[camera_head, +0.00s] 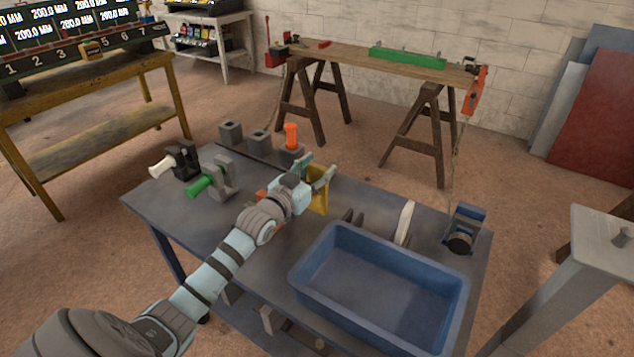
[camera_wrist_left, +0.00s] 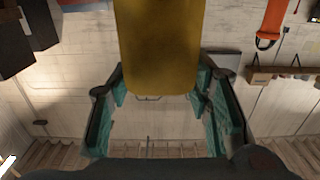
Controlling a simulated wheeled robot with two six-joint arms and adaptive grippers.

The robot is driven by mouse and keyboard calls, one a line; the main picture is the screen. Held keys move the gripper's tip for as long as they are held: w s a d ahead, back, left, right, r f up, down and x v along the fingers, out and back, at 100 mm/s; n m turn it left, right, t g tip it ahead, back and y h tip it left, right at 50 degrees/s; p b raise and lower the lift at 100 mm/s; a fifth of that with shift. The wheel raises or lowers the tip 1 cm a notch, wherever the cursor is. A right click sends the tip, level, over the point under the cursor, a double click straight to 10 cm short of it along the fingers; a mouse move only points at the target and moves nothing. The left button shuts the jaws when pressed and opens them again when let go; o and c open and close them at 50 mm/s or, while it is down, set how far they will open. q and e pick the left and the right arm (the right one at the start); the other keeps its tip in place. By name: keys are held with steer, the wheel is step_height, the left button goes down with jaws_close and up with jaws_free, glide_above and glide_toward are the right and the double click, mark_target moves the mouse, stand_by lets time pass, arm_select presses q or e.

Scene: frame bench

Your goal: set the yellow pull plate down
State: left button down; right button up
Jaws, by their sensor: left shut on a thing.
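The yellow pull plate (camera_head: 319,197) is upright at the middle of the grey bench. My left gripper (camera_head: 317,176) is shut on it, with teal fingers on both sides. In the left wrist view the plate (camera_wrist_left: 160,48) fills the upper middle between the fingertips (camera_wrist_left: 160,84). The arm hides part of the plate in the head view. I cannot tell whether its lower edge touches the bench. My right gripper is in neither view.
On the bench (camera_head: 150,205), a blue tray (camera_head: 380,290) stands at the front right. Clamps with green (camera_head: 200,187) and white (camera_head: 162,167) handles are at the left. Grey blocks (camera_head: 259,142) and an orange-handled piece (camera_head: 291,136) stand behind. A blue device (camera_head: 464,229) is at the right.

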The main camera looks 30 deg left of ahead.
arm_select(q)
step_height(320, 180, down, 2)
steer(key=shift+f+b, duration=0.15)
steer(key=shift+b, duration=0.15)
steer(key=c, duration=0.8)
jaws_free()
steer(key=shift+c, duration=0.2)
